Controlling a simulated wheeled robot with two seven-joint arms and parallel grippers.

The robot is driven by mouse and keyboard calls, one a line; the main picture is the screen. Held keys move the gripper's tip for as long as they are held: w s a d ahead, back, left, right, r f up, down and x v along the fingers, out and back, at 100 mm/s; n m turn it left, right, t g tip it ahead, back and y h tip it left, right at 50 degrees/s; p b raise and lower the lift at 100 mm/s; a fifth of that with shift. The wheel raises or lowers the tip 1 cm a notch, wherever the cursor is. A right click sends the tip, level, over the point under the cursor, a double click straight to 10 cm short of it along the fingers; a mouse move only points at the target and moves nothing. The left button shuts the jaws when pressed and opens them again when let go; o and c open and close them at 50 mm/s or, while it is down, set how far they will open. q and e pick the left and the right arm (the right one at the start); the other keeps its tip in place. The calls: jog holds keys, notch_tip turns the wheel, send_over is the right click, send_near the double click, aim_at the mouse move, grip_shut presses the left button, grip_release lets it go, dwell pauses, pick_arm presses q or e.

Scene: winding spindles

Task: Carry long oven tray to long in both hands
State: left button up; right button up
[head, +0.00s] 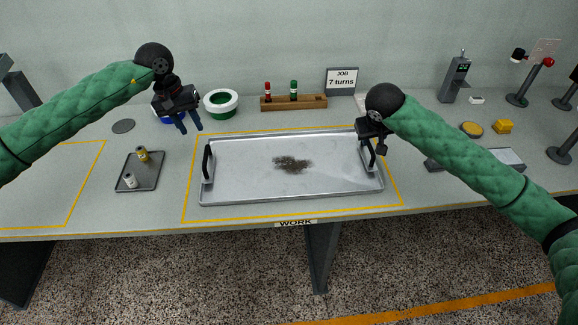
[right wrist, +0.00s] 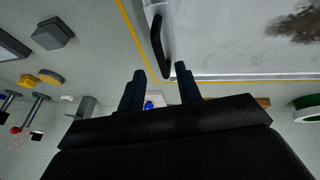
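The long oven tray (head: 245,185) is a shallow silver tray with a black upright handle at each short end. It lies flat inside the yellow outline marked WORK, with a dark brown smudge in its middle. My left gripper (head: 189,125) is open and empty, above and behind the tray's left handle (head: 207,163). My right gripper (head: 375,146) is at the tray's right end, by the right handle (head: 367,153). In the right wrist view the fingers (right wrist: 160,88) are apart with nothing between them, and the handle (right wrist: 158,42) stands just beyond their tips.
A small dark tray (head: 151,182) with two spools stands left of the work area. Behind are a green-lined white ring (head: 221,112), a wooden rack (head: 312,103) and a JOB sign reading 7 turns (head: 341,80). A second yellow outline (head: 84,188) at the left looks empty.

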jog(key=v, duration=0.4)
jog(key=shift+s+r, duration=0.1)
jog(key=shift+r, duration=0.15)
jog(key=shift+f, duration=0.1)
